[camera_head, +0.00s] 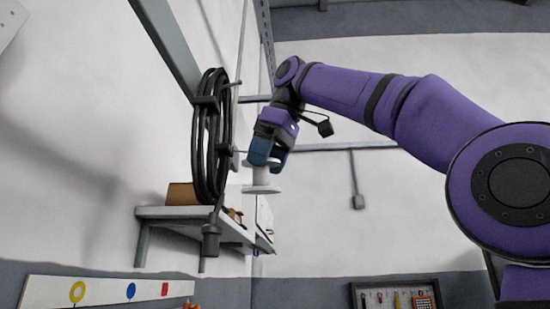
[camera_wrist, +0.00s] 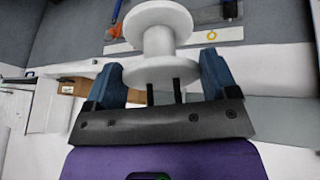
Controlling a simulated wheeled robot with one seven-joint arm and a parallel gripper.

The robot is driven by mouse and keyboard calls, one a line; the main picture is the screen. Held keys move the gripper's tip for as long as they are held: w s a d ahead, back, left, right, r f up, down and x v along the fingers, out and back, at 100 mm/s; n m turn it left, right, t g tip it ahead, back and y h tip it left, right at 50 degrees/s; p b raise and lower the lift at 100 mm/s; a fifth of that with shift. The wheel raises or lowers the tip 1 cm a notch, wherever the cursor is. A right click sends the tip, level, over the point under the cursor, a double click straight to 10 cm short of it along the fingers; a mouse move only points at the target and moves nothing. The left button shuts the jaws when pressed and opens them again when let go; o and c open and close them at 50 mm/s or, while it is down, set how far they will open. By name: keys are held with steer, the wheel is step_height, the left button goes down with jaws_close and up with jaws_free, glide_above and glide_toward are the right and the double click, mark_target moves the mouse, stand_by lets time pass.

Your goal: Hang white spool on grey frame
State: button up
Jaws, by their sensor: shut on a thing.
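The white spool (camera_head: 261,177) is held upright below my gripper (camera_head: 267,154) in the head view. Its wide lower flange hangs free, and its upper end is at the blue fingers. In the wrist view my gripper (camera_wrist: 160,78) has its fingers on either side of the near flange of the spool (camera_wrist: 159,40). The grey frame (camera_head: 168,48) shows in the head view as a thick slanting beam at the upper left, with thinner rails to its right. The spool appears apart from the beam. Its depth relative to the thinner rails is unclear.
A coil of black cable (camera_head: 211,138) hangs just left of my gripper. Below it, a shelf (camera_head: 168,212) carries a brown box (camera_head: 181,194). A tool panel (camera_head: 395,294) is at the lower right. The wall right of the spool looks open.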

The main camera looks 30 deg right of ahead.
steer(key=shift+w+a+f, duration=0.1)
steer(key=shift+w+a, duration=0.45)
steer(key=shift+a, duration=0.15)
steer(key=shift+w+a+f, duration=0.3)
steer(key=shift+a+f, duration=0.15)
steer(key=o, duration=0.8)
steer(key=shift+f, duration=0.1)
steer(key=shift+o, duration=0.2)
